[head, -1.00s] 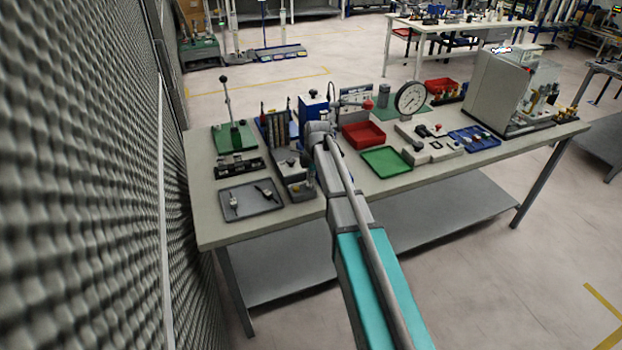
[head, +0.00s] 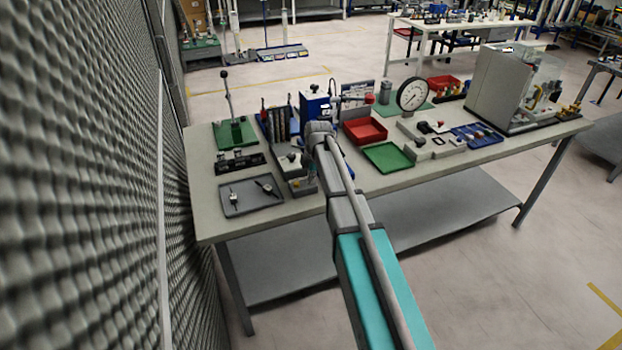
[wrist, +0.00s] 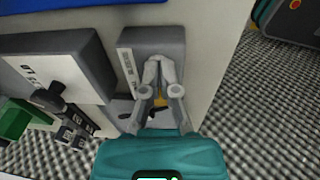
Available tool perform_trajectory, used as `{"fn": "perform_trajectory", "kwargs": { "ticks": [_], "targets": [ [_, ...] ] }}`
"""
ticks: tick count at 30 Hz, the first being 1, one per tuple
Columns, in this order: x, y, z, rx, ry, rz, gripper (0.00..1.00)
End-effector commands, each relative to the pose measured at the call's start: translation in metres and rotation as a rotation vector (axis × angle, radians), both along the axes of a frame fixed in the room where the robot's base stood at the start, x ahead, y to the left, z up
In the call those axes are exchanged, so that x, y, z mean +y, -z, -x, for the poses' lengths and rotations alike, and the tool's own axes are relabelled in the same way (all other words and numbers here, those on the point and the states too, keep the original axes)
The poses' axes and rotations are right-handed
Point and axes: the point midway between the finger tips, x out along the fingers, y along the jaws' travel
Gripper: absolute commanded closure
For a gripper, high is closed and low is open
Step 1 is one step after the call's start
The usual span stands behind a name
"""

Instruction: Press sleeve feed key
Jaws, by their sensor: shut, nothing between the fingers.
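In the wrist view my gripper (wrist: 154,66) is shut and empty, its fingertips together over a small grey unit (wrist: 126,58) with a printed white label strip. A small yellow patch (wrist: 160,101) shows between the finger links, mostly hidden. I cannot tell whether it is the sleeve feed key; no key is clearly readable. I cannot tell whether the fingertips touch the unit. In the head view my arm reaches over the bench (head: 232,228), and my gripper is not clearly visible there.
In the wrist view a larger grey box (wrist: 88,44) with a white label stands left of the unit, with black and green parts nearby. In the head view a grey tray (head: 249,207), red bin (head: 365,131), green tray (head: 387,158) and dial gauge (head: 413,95) crowd the bench. A foam wall (head: 80,180) is at left.

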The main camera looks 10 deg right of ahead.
Motion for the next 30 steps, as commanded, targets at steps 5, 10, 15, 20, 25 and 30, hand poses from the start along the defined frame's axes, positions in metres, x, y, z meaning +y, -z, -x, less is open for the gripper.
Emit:
{"fn": "perform_trajectory", "kwargs": {
  "ticks": [5, 10, 15, 20, 25, 30],
  "targets": [
    [0.001, 0.007, 0.002, 0.006, -0.002, 0.0, 1.0],
    [0.001, 0.007, 0.002, 0.007, -0.002, 0.0, 1.0],
    [0.001, 0.007, 0.002, 0.007, -0.002, -0.001, 1.0],
    [0.002, 0.004, 0.003, 0.007, -0.003, -0.001, 1.0],
    [0.001, -0.005, 0.004, 0.006, -0.003, -0.001, 1.0],
    [-0.001, -0.018, 0.004, 0.004, -0.003, -0.001, 1.0]
  ]
}}
